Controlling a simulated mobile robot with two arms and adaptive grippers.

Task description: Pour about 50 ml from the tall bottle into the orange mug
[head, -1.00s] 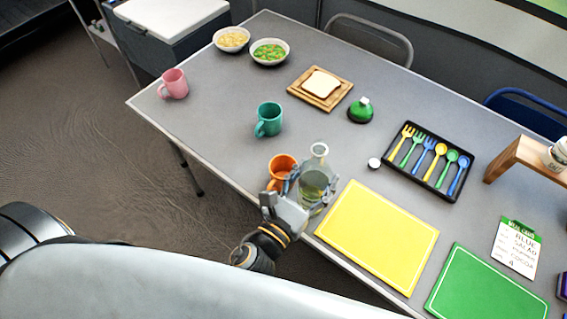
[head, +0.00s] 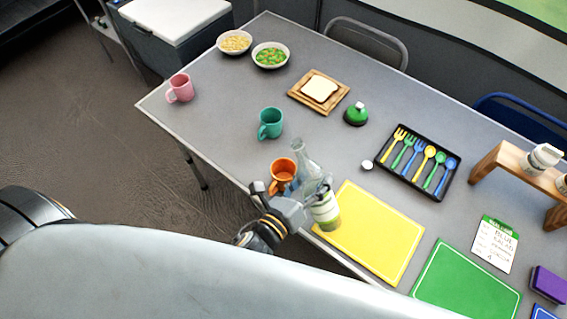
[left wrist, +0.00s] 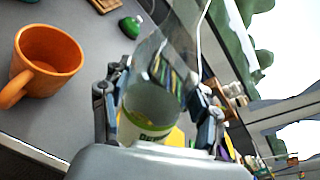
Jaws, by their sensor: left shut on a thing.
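The tall bottle (head: 324,212) is clear glass with a green-and-white label. My left gripper (head: 312,197) is shut around its body. It tilts in the head view, its neck leaning up and left towards the orange mug. The bottle also shows between the fingers in the left wrist view (left wrist: 152,108). The orange mug (head: 283,175) stands upright on the table, just left of the bottle neck. It shows at the left in the left wrist view (left wrist: 50,62), apart from the bottle. I see no stream between them. My right gripper is not in view.
A teal mug (head: 270,124) stands behind the orange mug. A small white cap (head: 367,165) and a green flask (head: 355,114) lie farther right. A yellow mat (head: 370,235) lies right of the bottle. A cutlery tray (head: 418,162) is beyond it.

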